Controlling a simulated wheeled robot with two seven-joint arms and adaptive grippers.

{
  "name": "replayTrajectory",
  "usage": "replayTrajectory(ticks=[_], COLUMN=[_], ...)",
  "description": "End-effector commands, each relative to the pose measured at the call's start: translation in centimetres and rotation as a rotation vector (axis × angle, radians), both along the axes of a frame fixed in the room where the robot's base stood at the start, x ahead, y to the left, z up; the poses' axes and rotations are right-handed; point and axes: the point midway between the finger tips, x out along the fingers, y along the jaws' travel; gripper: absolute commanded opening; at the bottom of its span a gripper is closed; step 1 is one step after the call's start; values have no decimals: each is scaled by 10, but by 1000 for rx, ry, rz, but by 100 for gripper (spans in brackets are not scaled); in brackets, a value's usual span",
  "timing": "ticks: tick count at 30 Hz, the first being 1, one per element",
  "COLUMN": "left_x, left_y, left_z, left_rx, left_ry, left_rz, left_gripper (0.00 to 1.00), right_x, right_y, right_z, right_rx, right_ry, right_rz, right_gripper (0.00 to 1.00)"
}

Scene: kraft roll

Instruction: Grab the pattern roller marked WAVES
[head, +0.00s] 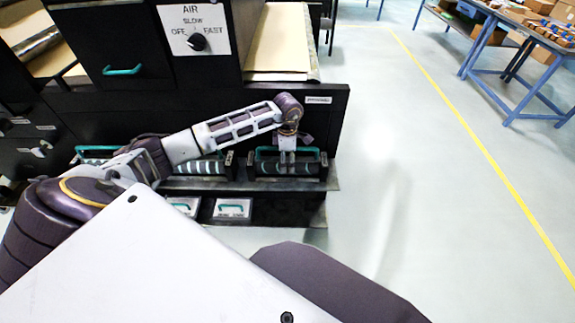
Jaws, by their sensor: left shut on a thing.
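Several pattern rollers with teal handles stand in a row on a low black shelf (334,178) of the machine. My left gripper (287,161) reaches down over the rightmost roller (310,167), which has a dark drum and a teal handle. The gripper is shut on that roller, seemingly at its handle, though the fingers hide part of it. The roller still sits at its place on the shelf. The middle roller (205,168) shows pale stripes on its drum. My forearm partly covers the left roller (95,152). I cannot read any roller's marking. My right gripper is not in view.
Above is a black cabinet with an AIR dial (198,42), a teal-handled drawer (122,70) and kraft paper (277,40). Plates with teal handles (232,208) sit below the shelf. Floor is clear to the right, up to a yellow line (485,147) and blue tables (520,75).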

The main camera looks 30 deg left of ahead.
Motion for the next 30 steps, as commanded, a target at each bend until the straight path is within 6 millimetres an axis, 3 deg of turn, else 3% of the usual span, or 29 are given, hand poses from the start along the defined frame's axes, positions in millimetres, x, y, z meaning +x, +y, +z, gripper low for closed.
replayTrajectory(ticks=[13, 30], left_x=[2, 2], left_y=[0, 0], left_z=[16, 83], left_rx=[0, -1], left_ry=[-6, -6], left_rz=[0, 1], left_gripper=[11, 11], right_x=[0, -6], right_y=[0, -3], right_z=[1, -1], right_rx=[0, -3], right_ry=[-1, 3], right_rz=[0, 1], right_gripper=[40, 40])
